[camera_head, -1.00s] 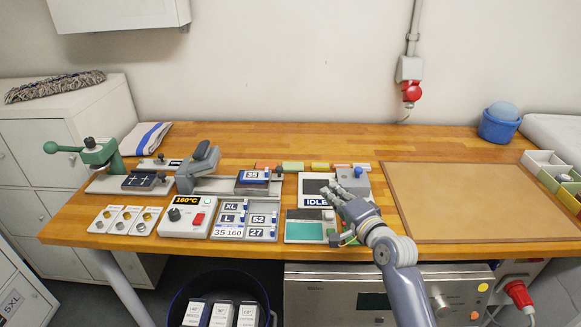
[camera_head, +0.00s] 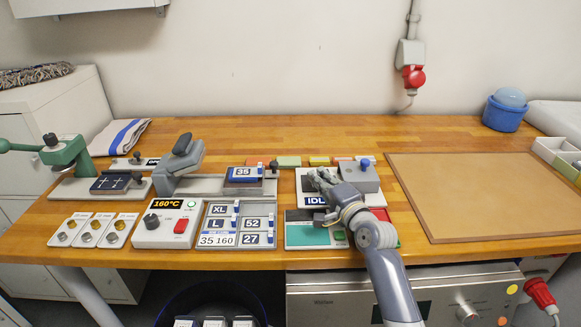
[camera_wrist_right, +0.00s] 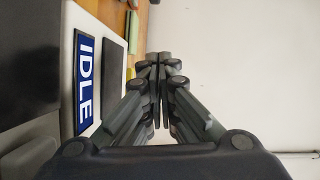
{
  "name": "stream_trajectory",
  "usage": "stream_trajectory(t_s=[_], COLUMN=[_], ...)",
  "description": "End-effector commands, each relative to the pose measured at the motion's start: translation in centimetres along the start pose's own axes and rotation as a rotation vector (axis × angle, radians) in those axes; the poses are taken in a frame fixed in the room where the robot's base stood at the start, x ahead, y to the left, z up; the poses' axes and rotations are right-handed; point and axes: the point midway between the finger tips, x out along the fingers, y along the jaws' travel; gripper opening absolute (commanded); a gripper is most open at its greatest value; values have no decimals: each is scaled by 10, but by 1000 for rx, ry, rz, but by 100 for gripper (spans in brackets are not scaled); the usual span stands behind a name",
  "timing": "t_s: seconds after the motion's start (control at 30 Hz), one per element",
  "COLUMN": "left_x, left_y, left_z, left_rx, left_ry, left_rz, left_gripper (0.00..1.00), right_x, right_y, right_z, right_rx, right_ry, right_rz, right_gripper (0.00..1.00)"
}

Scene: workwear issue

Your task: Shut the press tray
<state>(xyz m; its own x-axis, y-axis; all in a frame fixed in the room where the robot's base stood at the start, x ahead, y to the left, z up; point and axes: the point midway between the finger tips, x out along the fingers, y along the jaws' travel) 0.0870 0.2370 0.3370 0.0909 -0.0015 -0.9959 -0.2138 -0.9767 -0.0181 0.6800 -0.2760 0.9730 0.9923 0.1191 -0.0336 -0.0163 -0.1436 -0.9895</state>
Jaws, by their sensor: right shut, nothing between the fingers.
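The press (camera_head: 180,164) with its grey lever head stands on the left half of the bench. What looks like its tray, a grey slide (camera_head: 214,186), sticks out to the right of the head. A dark blue plate marked 35 (camera_head: 243,174) lies on its right end, with a dark knob (camera_head: 273,165) beside it. My right gripper (camera_head: 318,179) is shut and empty, right of the slide and apart from it, over the unit with the IDLE sign (camera_head: 312,200). In the right wrist view its closed fingers (camera_wrist_right: 160,62) show beside the IDLE sign (camera_wrist_right: 86,82). My left gripper is not in view.
A grey block with a blue knob (camera_head: 360,176) and a teal panel (camera_head: 306,236) are close to my right gripper. A 160°C control box (camera_head: 152,232) and a size-tile rack (camera_head: 217,250) stand in front of the press. A brown mat (camera_head: 490,195) lies clear at right.

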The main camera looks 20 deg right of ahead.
Motion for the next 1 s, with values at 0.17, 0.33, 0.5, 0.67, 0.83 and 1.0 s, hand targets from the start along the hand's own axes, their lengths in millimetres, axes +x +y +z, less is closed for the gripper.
stream_trajectory(t_s=[0.17,0.33,0.5,0.67,0.83,1.0], left_x=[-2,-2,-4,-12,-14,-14], left_y=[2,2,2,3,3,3], left_z=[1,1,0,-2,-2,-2], left_rx=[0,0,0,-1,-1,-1], left_ry=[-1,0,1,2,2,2], left_rz=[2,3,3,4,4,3], left_gripper=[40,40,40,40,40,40], right_x=[33,63,86,90,92,92], right_y=[-2,-1,-2,-2,-1,0], right_z=[0,0,6,28,38,40], right_rx=[-1,-2,1,1,-1,-2], right_ry=[-1,-1,-3,-2,-1,-1], right_rz=[0,1,2,2,1,1], right_gripper=[0,0,0,0,0,0])
